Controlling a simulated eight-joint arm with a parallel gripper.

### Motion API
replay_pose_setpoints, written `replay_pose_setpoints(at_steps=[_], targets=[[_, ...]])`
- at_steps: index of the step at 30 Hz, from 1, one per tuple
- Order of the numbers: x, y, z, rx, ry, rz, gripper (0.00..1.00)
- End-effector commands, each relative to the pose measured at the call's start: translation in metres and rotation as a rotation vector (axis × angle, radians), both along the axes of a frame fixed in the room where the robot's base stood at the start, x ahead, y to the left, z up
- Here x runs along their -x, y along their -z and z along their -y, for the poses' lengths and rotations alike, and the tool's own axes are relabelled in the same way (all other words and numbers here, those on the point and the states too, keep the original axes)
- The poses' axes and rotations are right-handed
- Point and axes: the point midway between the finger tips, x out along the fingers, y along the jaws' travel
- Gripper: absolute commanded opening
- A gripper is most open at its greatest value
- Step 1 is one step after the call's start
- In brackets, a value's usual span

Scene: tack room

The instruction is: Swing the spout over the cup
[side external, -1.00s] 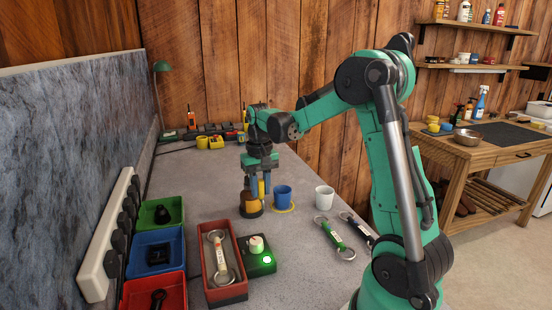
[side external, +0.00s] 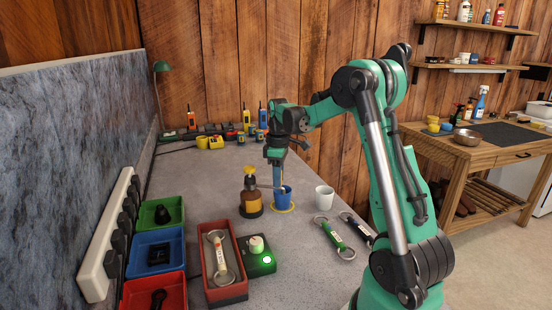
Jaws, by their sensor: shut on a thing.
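The amber pump bottle (side external: 250,203) stands upright on the grey bench, with a yellow pump top (side external: 250,170). Its thin spout (side external: 265,186) points right, toward the blue cup. The blue cup (side external: 282,199) stands upright on a yellow ring (side external: 291,208), just right of the bottle. My gripper (side external: 277,184) points down at the cup's rim and is shut on the spout near its outer end. The fingers hide the spout's tip, so I cannot tell exactly how far it reaches over the cup's opening.
A white cup (side external: 324,198) stands to the right, with a green-handled wrench (side external: 335,238) in front. A red tray (side external: 225,285) with a wrench and a green box (side external: 264,262) with a lit button stand nearer. Colored bins line the left.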

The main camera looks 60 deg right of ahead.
Motion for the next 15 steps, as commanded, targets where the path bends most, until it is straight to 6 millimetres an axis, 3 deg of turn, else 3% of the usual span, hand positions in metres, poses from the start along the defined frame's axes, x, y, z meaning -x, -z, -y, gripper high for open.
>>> replay_pose_setpoints(at_steps=[15], targets=[[-0.014,0.0,0.027,-0.001,-0.416,0.002,0.0]])
